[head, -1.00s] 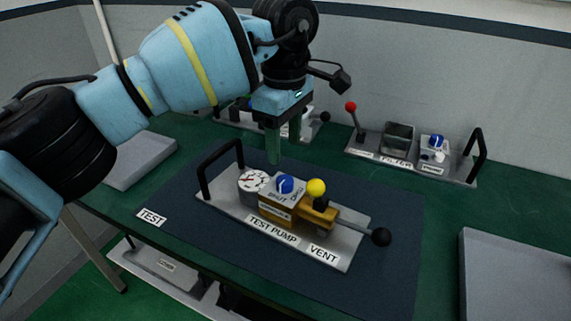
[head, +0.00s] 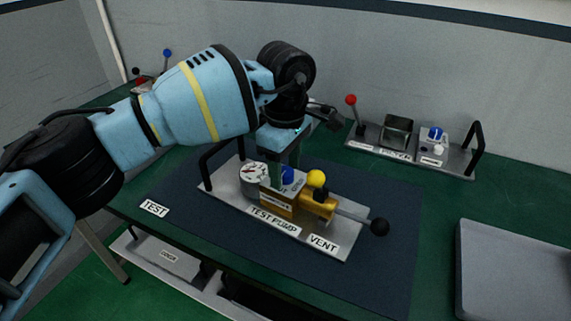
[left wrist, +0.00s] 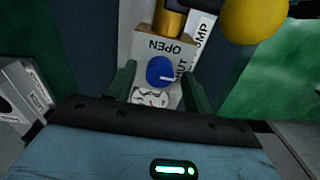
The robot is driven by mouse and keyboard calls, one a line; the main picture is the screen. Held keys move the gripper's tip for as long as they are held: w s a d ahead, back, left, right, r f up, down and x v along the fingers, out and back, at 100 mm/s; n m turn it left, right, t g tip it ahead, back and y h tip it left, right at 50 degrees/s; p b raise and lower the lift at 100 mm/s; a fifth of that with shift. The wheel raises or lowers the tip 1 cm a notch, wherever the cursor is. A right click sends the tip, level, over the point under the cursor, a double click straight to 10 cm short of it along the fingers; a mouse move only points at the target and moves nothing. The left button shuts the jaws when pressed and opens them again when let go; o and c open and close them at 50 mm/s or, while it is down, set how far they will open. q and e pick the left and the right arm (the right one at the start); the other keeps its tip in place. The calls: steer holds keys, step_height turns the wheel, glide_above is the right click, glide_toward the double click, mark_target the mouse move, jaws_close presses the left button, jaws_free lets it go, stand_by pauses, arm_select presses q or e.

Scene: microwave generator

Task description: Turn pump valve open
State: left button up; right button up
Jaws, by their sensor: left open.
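The test pump (head: 272,216) stands on its grey base plate on the dark mat. Its round blue valve knob (head: 287,175) sits on the brass block between a dial gauge (head: 252,173) and a yellow ball knob (head: 316,179). My left gripper (head: 284,178) points down at the knob. Its green fingers (left wrist: 158,85) are open, one on each side of the knob, with gaps visible. My right gripper is not in view.
A black handle (head: 220,155) rises at the plate's left end, and a black-ended lever (head: 379,227) sticks out right. A filter unit with a red-knobbed lever (head: 351,100) stands at the back. A grey tray (head: 510,265) lies at right. The mat's right part is clear.

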arm_select(q)
steer(key=c, duration=1)
